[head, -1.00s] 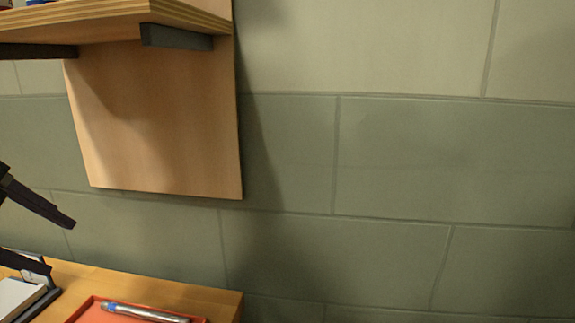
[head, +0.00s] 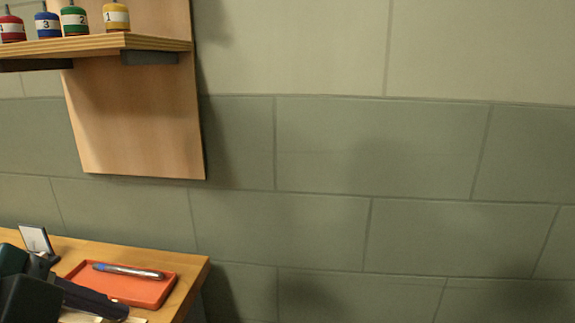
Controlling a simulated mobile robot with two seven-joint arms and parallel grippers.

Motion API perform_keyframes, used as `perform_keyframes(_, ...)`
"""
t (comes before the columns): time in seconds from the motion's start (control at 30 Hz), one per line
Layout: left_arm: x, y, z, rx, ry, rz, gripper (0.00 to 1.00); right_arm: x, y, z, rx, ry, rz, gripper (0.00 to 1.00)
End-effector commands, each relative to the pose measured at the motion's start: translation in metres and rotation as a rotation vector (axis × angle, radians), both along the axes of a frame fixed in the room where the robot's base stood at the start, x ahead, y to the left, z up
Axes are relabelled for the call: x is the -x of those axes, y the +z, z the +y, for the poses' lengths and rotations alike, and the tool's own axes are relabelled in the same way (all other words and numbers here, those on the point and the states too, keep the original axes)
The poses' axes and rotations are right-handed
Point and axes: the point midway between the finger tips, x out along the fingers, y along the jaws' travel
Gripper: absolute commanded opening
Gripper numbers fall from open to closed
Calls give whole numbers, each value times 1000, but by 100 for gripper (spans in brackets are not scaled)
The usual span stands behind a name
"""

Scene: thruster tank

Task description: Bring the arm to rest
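My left gripper (head: 100,303) comes in at the lower left corner, dark and partly cut off by the frame edge. A dark finger points right, over the near side of the wooden table (head: 190,283), below the red tray (head: 145,288). I cannot tell whether its fingers are apart or together, and I see nothing held in it. My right gripper is not in view.
The tray holds a silver pen-like tool with a blue end (head: 128,271). A small stand with a pale panel (head: 36,240) is behind my gripper. A wall shelf (head: 95,42) carries several numbered coloured bottles (head: 75,22). The right side shows bare tiled wall.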

Motion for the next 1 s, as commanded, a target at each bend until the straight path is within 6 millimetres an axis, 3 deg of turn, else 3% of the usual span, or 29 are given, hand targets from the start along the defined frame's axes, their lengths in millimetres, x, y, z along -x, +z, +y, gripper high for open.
perform_keyframes(0.1, 26, 0, -25, 120, 149, 58, 54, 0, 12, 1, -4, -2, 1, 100)
perform_keyframes(0.23, 56, 0, -33, 236, 398, 134, 54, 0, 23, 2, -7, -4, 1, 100)
perform_keyframes(0.57, 147, -6, -2, 344, 1093, 333, 54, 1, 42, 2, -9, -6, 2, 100)
perform_keyframes(0.87, 148, 75, 1, 339, 1114, 331, 54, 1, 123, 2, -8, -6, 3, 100)
perform_keyframes(1.0, 148, 124, 1, 339, 1112, 330, 54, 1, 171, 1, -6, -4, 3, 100)
